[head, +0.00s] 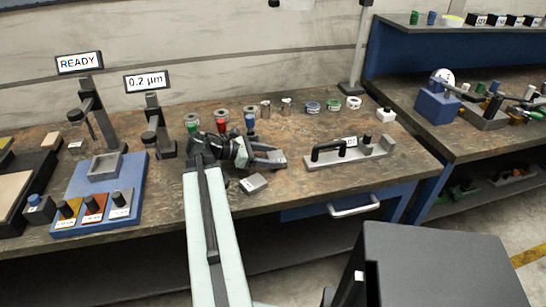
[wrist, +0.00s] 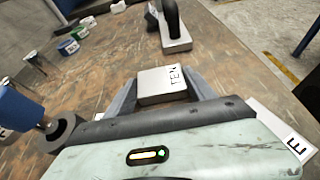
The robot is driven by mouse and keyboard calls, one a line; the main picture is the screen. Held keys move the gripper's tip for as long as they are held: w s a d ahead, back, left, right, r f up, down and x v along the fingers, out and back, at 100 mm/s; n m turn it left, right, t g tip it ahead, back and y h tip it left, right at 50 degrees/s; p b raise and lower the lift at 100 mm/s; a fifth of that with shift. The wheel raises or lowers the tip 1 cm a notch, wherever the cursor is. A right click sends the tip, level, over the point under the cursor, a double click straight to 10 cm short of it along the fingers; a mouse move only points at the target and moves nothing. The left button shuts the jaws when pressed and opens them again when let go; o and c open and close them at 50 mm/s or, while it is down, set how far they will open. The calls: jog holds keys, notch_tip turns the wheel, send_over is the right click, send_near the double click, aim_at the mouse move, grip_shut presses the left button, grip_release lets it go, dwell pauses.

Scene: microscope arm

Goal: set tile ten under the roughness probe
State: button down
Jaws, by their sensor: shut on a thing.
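Tile ten, a pale grey block marked TEN, sits between the jaws in the wrist view (wrist: 160,84). My gripper (wrist: 165,92) is shut on it, low over the bench; I cannot tell whether it touches the wood. In the head view my gripper (head: 268,158) is right of the middle of the bench, with the tile (head: 280,156) at its tips. At the left, a dark stand (head: 165,142) under a "0.2 µm" sign (head: 146,82) and another dark stand (head: 88,95) under a "READY" sign (head: 79,62) carry hanging parts. Which is the roughness probe is unclear.
A second tile (head: 254,183) lies in front of my gripper. A blue base (head: 80,190) with a square grey holder (head: 104,165) stands left. Coloured knobs and rings line the back. A grey bar with a black handle (head: 345,152) lies right; bare wood lies between.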

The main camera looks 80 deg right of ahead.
jog(key=shift+s+d+r, duration=0.1)
jog(key=shift+s, duration=0.2)
jog(key=shift+f, duration=0.3)
jog(key=shift+c, duration=1.6)
grip_release()
